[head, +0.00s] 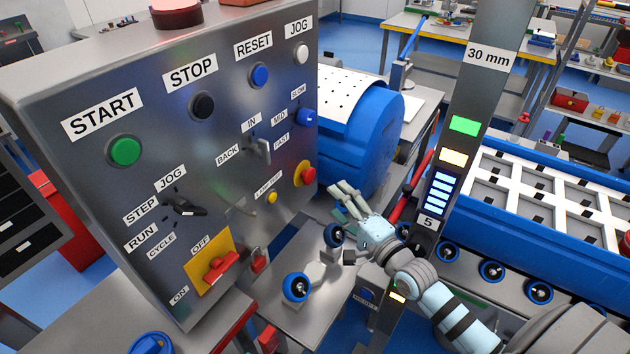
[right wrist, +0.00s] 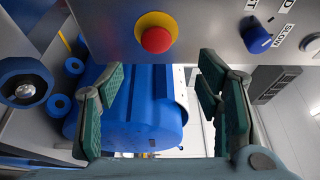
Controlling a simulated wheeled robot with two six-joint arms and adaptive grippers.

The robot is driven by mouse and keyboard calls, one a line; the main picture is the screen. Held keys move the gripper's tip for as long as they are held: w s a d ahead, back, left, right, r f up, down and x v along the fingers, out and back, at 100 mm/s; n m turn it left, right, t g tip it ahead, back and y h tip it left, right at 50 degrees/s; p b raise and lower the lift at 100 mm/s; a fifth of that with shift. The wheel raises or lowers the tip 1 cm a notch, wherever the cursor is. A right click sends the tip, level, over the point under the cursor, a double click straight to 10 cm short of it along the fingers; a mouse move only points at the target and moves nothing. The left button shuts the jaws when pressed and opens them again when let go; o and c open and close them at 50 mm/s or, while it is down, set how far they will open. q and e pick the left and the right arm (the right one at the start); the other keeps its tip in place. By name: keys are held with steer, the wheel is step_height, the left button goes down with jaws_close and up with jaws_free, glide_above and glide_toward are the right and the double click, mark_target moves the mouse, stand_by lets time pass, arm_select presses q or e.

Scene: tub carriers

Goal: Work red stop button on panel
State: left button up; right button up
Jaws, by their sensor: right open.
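The red mushroom button (head: 308,174) sits on a yellow disc on the right part of the grey panel (head: 225,75). In the right wrist view the red button (right wrist: 156,40) shows near the top, beyond the fingertips and between the two sides of the jaws. The button labelled STOP (head: 202,106) is black. My right gripper (head: 346,200) is open and empty, to the right of and slightly below the red button, with a visible gap to it. It also shows in the right wrist view (right wrist: 160,85). My left gripper is not in view.
A red rotary OFF/ON switch (head: 220,267) on a yellow plate and a small yellow button (head: 271,197) are nearby on the panel. A blue drum (head: 375,125) stands behind the gripper. A grey post (head: 470,100) with lit indicators rises beside my right arm.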

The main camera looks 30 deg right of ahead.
mark_target(311, 179)
steer(key=w+b, duration=0.1)
steer(key=w, duration=0.2)
steer(key=w+a+b, duration=0.1)
steer(key=w+b, duration=0.1)
steer(key=w, duration=0.2)
steer(key=w+f+b, duration=0.1)
steer(key=w, duration=0.2)
steer(key=shift+w+a, duration=0.2)
steer(key=shift+a, duration=0.05)
steer(key=shift+w+r, duration=0.15)
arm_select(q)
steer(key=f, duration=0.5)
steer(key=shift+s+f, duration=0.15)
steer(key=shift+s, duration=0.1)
arm_select(e)
steer(key=shift+a+r, duration=0.1)
steer(key=shift+r, duration=0.05)
